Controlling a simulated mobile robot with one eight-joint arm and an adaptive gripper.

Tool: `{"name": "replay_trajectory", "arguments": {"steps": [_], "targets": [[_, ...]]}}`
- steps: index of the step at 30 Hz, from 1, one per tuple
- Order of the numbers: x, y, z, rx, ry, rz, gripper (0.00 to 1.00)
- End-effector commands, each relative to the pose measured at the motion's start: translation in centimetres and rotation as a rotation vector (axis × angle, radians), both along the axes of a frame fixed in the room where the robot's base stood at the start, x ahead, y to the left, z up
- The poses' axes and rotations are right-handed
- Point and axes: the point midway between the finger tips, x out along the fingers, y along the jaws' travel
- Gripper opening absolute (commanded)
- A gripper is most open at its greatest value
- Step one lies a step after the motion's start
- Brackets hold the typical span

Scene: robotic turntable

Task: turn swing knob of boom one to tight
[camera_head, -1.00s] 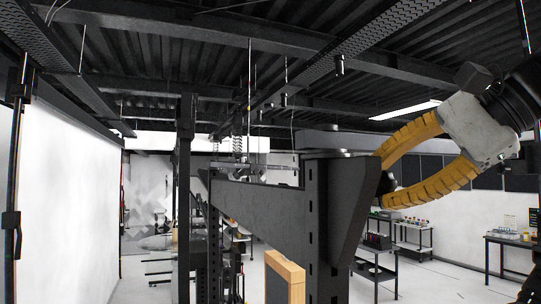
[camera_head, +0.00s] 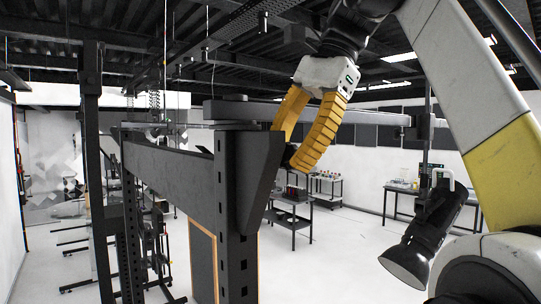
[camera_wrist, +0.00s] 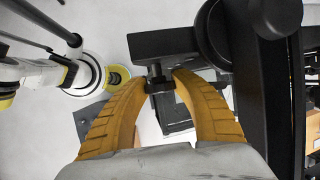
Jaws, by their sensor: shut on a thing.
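My gripper (camera_head: 296,155) has two ribbed yellow fingers and reaches down from the upper right to the right side of a dark upright post (camera_head: 232,215). In the wrist view the fingers (camera_wrist: 160,82) are closed around a small black knob (camera_wrist: 158,85), one on each side. The knob sits below a dark bracket arm (camera_wrist: 165,43). In the head view the knob is mostly hidden by the fingers and the post's angled plate (camera_head: 260,175). A grey boom (camera_head: 375,117) extends right from the post top, behind the fingers. No boom label is readable.
A dark beam (camera_head: 170,172) runs left from the post. A shelf cart (camera_head: 293,212) and a table (camera_head: 400,192) stand behind. A black lamp-like cylinder (camera_head: 425,235) hangs at the right.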

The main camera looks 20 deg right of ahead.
Motion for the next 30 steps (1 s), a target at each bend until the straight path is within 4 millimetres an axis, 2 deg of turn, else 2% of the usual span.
{"name": "replay_trajectory", "arguments": {"steps": [20,21,22,23,30], "targets": [[0.01,-0.02,0.03,-0.014,0.044,0.000,0.01],[0.01,-0.01,0.03,-0.014,0.044,0.000,0.43],[0.01,-0.01,0.03,-0.014,0.044,0.000,0.52],[0.01,-0.01,0.03,-0.014,0.044,0.000,0.58],[0.00,0.01,0.04,-0.014,0.044,0.000,0.58]]}}
